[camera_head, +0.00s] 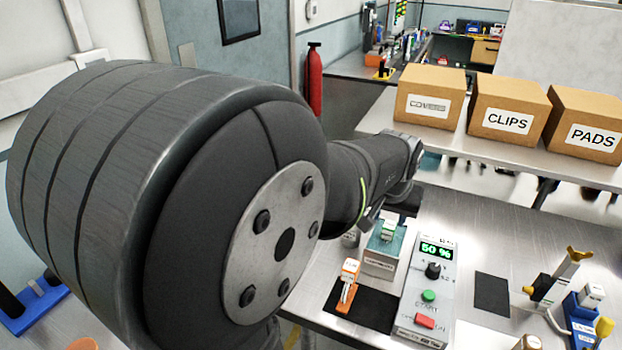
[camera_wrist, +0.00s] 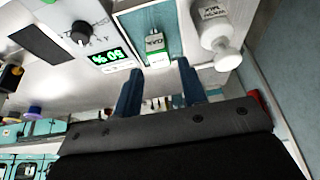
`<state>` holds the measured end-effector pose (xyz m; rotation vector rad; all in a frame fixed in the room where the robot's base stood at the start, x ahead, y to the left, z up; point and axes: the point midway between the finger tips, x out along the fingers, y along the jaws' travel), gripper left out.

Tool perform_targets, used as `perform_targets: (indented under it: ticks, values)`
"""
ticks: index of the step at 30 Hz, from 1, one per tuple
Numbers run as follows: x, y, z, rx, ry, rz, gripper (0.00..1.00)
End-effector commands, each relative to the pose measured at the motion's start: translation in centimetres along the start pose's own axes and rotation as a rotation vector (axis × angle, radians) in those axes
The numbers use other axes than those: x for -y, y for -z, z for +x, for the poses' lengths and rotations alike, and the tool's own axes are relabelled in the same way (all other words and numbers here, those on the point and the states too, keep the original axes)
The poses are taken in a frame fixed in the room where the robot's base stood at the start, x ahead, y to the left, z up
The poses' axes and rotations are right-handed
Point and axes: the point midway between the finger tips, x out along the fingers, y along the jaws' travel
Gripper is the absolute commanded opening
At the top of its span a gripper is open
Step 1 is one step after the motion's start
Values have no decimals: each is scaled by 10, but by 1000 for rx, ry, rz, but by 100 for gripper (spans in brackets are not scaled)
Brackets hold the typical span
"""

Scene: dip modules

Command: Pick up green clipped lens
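The green clipped lens (camera_head: 388,230) stands in the teal-lined open container (camera_head: 379,268) beside the control box in the head view. In the wrist view the lens (camera_wrist: 155,46), with a white label and a green part, shows inside the container (camera_wrist: 176,22). My gripper (camera_wrist: 160,68) is open and empty, with its two blue fingers spread to the left and right below the lens in the picture. The fingers appear apart from the lens; their exact distance to it I cannot tell. In the head view my arm largely hides the gripper.
A control box (camera_head: 427,290) showing 50 % stands right of the container. A white bottle (camera_wrist: 216,35) is close right of the container in the wrist view. A blue stand (camera_head: 580,318) is farther right.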

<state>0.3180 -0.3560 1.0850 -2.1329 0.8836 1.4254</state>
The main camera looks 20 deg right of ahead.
Motion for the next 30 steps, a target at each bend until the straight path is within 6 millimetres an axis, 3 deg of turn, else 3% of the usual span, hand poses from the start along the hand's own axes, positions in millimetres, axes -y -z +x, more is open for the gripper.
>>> perform_targets:
  ticks: [3, 11, 21, 30]
  values:
    - [0, -1, 19, 4, 1, 0, 38]
    - [0, 1, 35, 1, 0, 0, 38]
    - [-3, 5, 76, 3, 0, 0, 38]
    - [-3, 5, 80, 0, -1, 0, 38]
